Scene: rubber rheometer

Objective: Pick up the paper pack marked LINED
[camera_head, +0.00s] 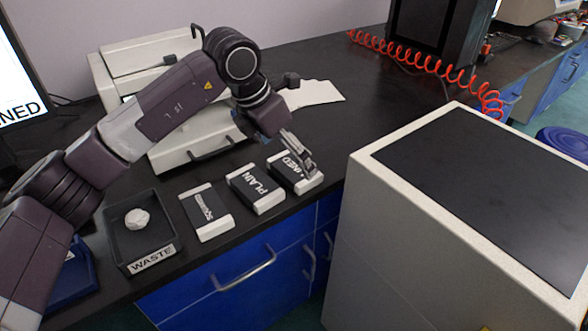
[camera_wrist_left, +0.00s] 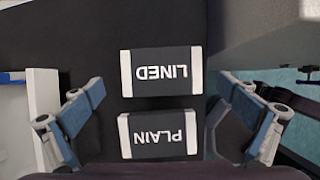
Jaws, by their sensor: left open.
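The paper pack marked LINED (camera_head: 287,171) lies flat on the black bench, the rightmost of three black-and-white packs. In the left wrist view the LINED pack (camera_wrist_left: 161,72) lies ahead of the fingers, label upside down. My left gripper (camera_head: 302,158) is over this pack in the head view and partly hides it. In the wrist view the left gripper's (camera_wrist_left: 160,112) two fingers are wide apart and nothing is between them in its grasp. The pack marked PLAIN (camera_wrist_left: 158,136) sits just nearer, between the fingers' sides in the picture. My right gripper is not in view.
The PLAIN pack (camera_head: 256,189) and a third pack (camera_head: 206,212) lie left of LINED. A black WASTE tray (camera_head: 151,257) holds a crumpled white piece. A white machine (camera_head: 181,149) stands behind the packs. A large light cabinet (camera_head: 440,235) stands close on the right.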

